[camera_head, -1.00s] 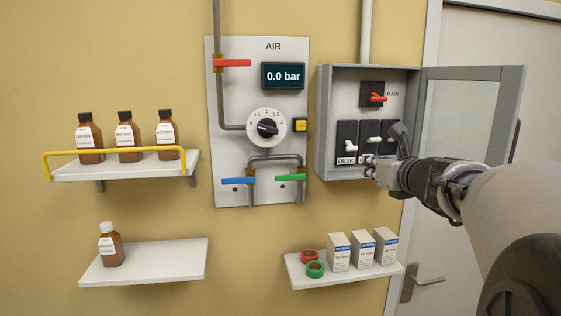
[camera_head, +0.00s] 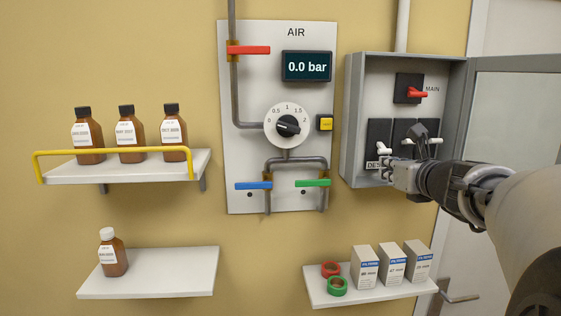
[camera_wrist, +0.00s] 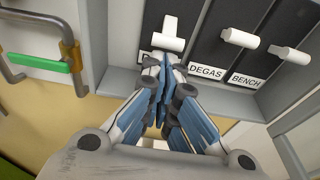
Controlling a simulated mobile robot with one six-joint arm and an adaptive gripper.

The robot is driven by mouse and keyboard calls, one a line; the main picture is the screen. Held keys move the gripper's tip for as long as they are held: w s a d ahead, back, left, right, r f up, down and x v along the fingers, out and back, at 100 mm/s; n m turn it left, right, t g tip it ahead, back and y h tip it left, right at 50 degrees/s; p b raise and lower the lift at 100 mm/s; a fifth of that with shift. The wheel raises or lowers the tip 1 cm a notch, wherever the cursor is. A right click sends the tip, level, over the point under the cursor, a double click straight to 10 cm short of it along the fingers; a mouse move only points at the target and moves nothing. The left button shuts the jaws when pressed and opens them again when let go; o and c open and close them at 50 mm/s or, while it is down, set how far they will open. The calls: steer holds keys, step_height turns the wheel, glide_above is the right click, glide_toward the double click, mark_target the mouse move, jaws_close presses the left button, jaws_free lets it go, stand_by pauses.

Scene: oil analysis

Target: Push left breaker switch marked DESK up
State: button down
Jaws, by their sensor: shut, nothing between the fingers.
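The open breaker box (camera_head: 352,120) hangs on the wall at the right of the head view. Its left breaker switch (camera_head: 382,149) has a white lever sitting low on a black plate, above the partly covered DESK label (camera_head: 373,165). In the wrist view the white lever of this left switch (camera_wrist: 168,40) shows just beyond my fingertips. My gripper (camera_head: 388,172) is shut and empty, just below this lever. In the wrist view my gripper (camera_wrist: 163,62) covers the left label. I cannot tell whether the fingertips touch the lever.
The DEGAS switch (camera_wrist: 240,38) and BENCH switch (camera_wrist: 288,53) stand close on the right. A red MAIN switch (camera_head: 416,93) is above. The box's glass door (camera_head: 510,110) is open to the right. The AIR panel (camera_head: 250,90) with a green valve handle (camera_head: 313,183) is left.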

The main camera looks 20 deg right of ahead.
steer(key=shift+s+a+r+g+p, duration=0.1)
steer(key=shift+s+r+g+p, duration=0.3)
steer(key=shift+p, duration=1.65)
steer(key=shift+r+p, duration=0.4)
steer(key=shift+p, duration=0.55)
steer(key=shift+s+r+p, duration=0.2)
steer(key=shift+r+p, duration=0.35)
steer(key=shift+p, duration=0.05)
